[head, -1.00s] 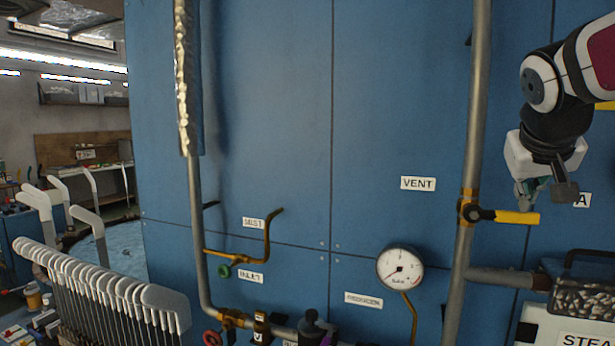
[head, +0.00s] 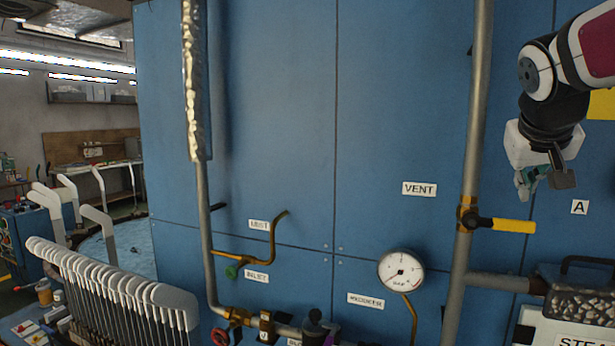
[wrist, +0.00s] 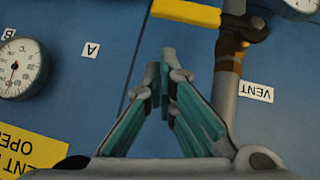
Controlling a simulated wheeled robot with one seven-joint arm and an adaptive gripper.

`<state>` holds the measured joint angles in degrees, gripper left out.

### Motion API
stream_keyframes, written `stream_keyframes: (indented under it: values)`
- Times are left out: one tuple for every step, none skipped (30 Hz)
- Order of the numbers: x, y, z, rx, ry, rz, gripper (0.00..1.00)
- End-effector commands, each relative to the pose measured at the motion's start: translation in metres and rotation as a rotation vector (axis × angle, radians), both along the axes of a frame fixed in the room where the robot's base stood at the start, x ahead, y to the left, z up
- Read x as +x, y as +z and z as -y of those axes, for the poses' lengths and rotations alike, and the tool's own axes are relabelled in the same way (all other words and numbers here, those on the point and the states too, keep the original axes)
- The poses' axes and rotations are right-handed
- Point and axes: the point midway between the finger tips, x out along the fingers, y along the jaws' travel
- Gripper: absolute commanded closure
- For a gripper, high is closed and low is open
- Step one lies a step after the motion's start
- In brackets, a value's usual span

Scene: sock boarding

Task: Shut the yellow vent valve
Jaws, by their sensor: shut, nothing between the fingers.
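The vent valve (head: 467,216) is a brass body on the vertical grey pipe, right of the VENT label (head: 419,188). Its yellow handle (head: 514,225) points right, about level and across the pipe. In the wrist view the handle (wrist: 186,12) lies at the top edge, partly cut off, with the valve body (wrist: 230,48) to its right. My gripper (head: 545,182) hangs above the handle's free end in the head view, apart from it. In the wrist view my gripper's teal fingers (wrist: 160,65) meet at the tips, shut and empty, below the handle.
The vertical pipe (head: 470,130) runs beside my arm. A pressure gauge (head: 401,270) sits left of it, and a side pipe (head: 500,281) leads right to a basket-like box (head: 580,292). The blue panel (head: 400,100) above is clear. A rack of white paddle shapes (head: 120,280) stands lower left.

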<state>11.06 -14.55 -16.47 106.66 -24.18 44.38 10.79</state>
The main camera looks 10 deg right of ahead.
Motion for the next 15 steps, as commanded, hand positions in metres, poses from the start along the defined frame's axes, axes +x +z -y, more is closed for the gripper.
stream_keyframes:
  values:
    - [-0.006,0.013,0.000,-0.001,0.000,0.002,1.00]
    - [-0.009,0.016,-0.004,-0.002,0.000,0.006,1.00]
    - [-0.014,0.021,-0.008,-0.003,0.000,0.007,1.00]
    - [-0.017,0.026,-0.011,-0.002,0.001,0.007,1.00]
    - [-0.021,0.030,-0.013,-0.003,0.000,0.007,1.00]
    - [-0.025,0.036,-0.017,-0.002,0.001,0.006,1.00]
    - [-0.029,0.040,-0.019,-0.002,0.000,0.006,1.00]
    - [-0.033,0.044,-0.022,-0.002,0.000,0.005,1.00]
    - [-0.037,0.050,-0.025,-0.003,0.001,0.005,1.00]
    - [-0.041,0.054,-0.027,-0.003,0.001,0.004,1.00]
    - [-0.043,0.057,-0.029,-0.003,0.001,0.004,1.00]
    - [-0.047,0.061,-0.031,-0.002,0.001,0.003,1.00]
    - [-0.049,0.064,-0.033,-0.002,0.001,0.003,1.00]
    - [-0.051,0.066,-0.034,-0.002,0.000,0.004,1.00]
    - [-0.054,0.069,-0.035,-0.001,0.000,0.003,1.00]
